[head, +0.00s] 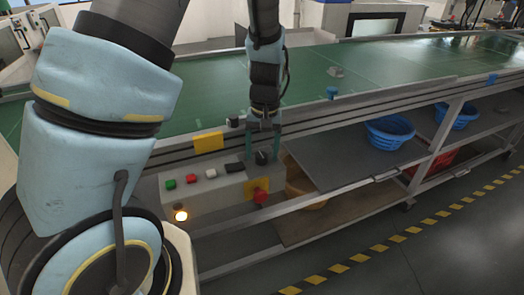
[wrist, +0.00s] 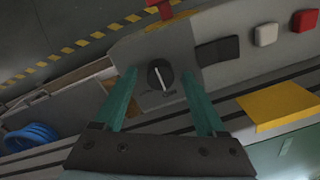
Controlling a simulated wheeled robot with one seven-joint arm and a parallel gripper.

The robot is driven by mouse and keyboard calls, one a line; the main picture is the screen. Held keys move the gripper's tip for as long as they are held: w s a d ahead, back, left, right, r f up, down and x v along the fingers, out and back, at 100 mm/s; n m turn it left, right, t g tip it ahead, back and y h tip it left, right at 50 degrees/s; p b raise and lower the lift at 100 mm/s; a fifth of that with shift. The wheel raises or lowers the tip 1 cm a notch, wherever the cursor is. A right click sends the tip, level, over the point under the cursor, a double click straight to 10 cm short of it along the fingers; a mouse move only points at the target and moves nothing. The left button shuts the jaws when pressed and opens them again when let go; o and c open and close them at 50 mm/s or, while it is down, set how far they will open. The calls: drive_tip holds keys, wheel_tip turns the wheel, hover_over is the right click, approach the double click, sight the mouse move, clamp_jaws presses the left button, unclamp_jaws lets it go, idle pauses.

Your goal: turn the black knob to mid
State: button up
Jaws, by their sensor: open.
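The black knob (wrist: 160,75) sits on the face of a grey control box (head: 217,192). It is round with a pale pointer line, and the line runs close to upright in the wrist view. The knob also shows in the head view (head: 262,157). My gripper (wrist: 163,92) is open, with one teal finger to each side of the knob in the wrist view. The fingers do not appear to touch it. In the head view my gripper (head: 262,145) hangs over the right end of the box. The marks around the knob are too small to read.
Beside the knob are a red emergency stop (head: 260,196), black buttons (head: 234,168), a white button (head: 211,173), a red button (head: 190,178) and a green button (head: 170,184). A yellow plate (head: 208,142) is on the conveyor (head: 400,65) edge. Blue baskets (head: 390,132) stand on the shelf.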

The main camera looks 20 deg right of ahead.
sight(263, 155)
wheel_tip(263, 155, up, 11)
drive_tip(key=b, duration=0.1)
drive_tip(key=shift+d+b, duration=0.25)
drive_tip(key=shift+b, duration=0.05)
drive_tip(key=shift+f, duration=0.1)
idle(0.3)
drive_tip(key=s+a+f+n, duration=0.1)
drive_tip(key=a, duration=1.1)
drive_tip(key=s+a+f+n+t, duration=0.1)
drive_tip(key=a+n, duration=0.1)
drive_tip(key=a, duration=1.1)
drive_tip(key=shift+h, duration=0.4)
